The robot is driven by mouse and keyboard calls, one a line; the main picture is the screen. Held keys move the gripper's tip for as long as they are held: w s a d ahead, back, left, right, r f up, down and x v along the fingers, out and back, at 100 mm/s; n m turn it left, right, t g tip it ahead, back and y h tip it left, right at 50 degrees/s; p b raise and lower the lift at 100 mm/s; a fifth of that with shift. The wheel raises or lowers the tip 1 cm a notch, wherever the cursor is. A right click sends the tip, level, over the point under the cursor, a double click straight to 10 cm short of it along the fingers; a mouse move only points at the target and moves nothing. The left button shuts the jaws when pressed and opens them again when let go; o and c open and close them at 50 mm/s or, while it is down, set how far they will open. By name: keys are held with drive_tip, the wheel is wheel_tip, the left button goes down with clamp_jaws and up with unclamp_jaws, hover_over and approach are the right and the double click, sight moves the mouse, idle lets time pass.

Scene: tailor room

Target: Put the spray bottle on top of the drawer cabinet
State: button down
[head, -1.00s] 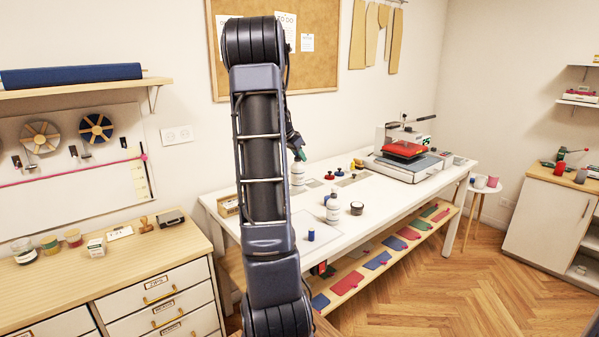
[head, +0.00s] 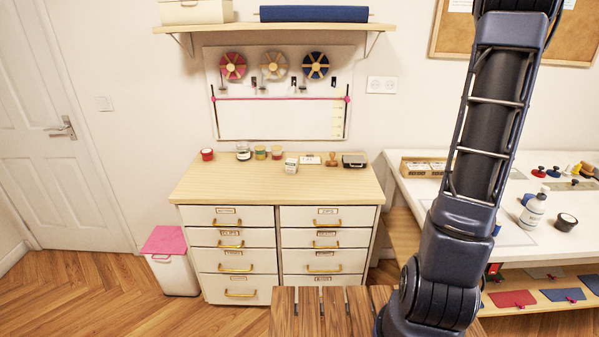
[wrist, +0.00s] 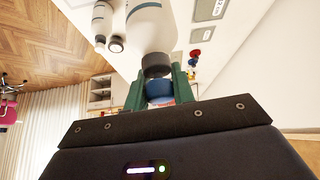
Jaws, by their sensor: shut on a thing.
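My gripper (wrist: 160,92) has green fingers and is shut on the blue head of the spray bottle (wrist: 152,28). The bottle has a white body and a dark collar; its far end is cut off by the top edge of the wrist view. In the head view the gripper and held bottle are not visible; only my arm shows at the right. The drawer cabinet (head: 280,187) stands at the centre of the head view, white with brass handles and a light wood top. The front and middle of its top are bare.
Small jars, a white box (head: 291,165), a stamp (head: 332,160) and a dark box (head: 354,160) line the cabinet top's back. A wooden slatted surface (head: 310,312) is in front. A white table (head: 515,240) at right bears another white bottle (head: 534,211). A bin (head: 172,272) stands left.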

drive_tip(key=w+a+n+t+y, duration=0.1)
drive_tip(key=w+a+n, duration=0.1)
drive_tip(key=w+a, duration=0.65)
drive_tip(key=w+a+n+t, duration=0.2)
drive_tip(key=w+a+n, duration=0.1)
drive_tip(key=a, duration=1.1)
drive_tip(key=w+a+n+t+y, duration=0.15)
drive_tip(key=w+a, duration=0.45)
drive_tip(key=a, duration=0.6)
drive_tip(key=s+a+f+n+y, duration=0.1)
drive_tip(key=s+a+n, duration=0.15)
drive_tip(key=a, duration=1.05)
drive_tip(key=s+a+f+n+t+y, duration=0.1)
drive_tip(key=a+n, duration=0.2)
drive_tip(key=a, duration=1)
drive_tip(key=s+a+n+y, duration=0.1)
drive_tip(key=a+n, duration=0.1)
drive_tip(key=a, duration=1.1)
wheel_tip(320, 180, down, 20)
drive_tip(key=shift+a+r, duration=0.2)
drive_tip(key=shift+s+f+h, duration=0.1)
drive_tip(key=shift+h, duration=0.15)
drive_tip(key=c, duration=1.2)
unclamp_jaws()
drive_tip(key=shift+o, duration=0.2)
